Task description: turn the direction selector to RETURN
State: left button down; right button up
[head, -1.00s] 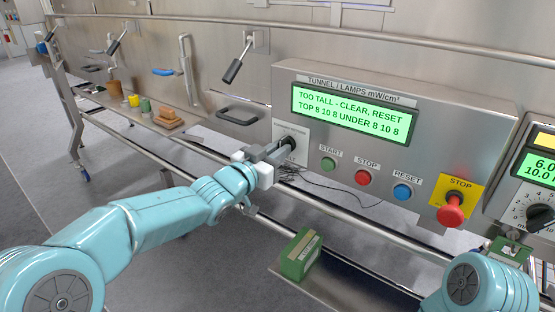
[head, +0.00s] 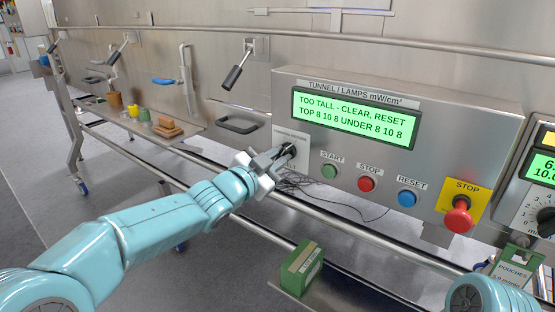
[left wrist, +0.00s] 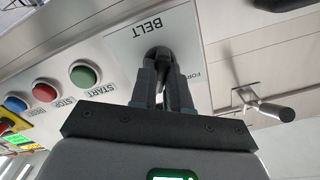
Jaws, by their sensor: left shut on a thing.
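The direction selector (head: 289,149) is a dark knob on a pale plate (head: 303,163) at the left end of the steel control panel. My left gripper (head: 279,157) is shut on it. In the left wrist view the fingers (left wrist: 162,85) close around the dark selector knob (left wrist: 157,53), on a plate marked BELT (left wrist: 140,29) with part of another word, FOR. The gripper hides much of the plate, and I cannot read which way the selector points. My right gripper is not in view; only part of that arm shows at lower right.
Green START (head: 329,171), red STOP (head: 366,183) and blue RESET (head: 407,198) buttons sit right of the selector. A red emergency stop (head: 459,215) is further right. The display (head: 353,118) reads TOO TALL - CLEAR, RESET.

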pick_arm(q)
jog(key=c, duration=1.1)
grip_release()
jog(key=v, duration=1.6)
jog(key=shift+s+a, duration=0.1)
jog(key=shift+s, duration=0.05)
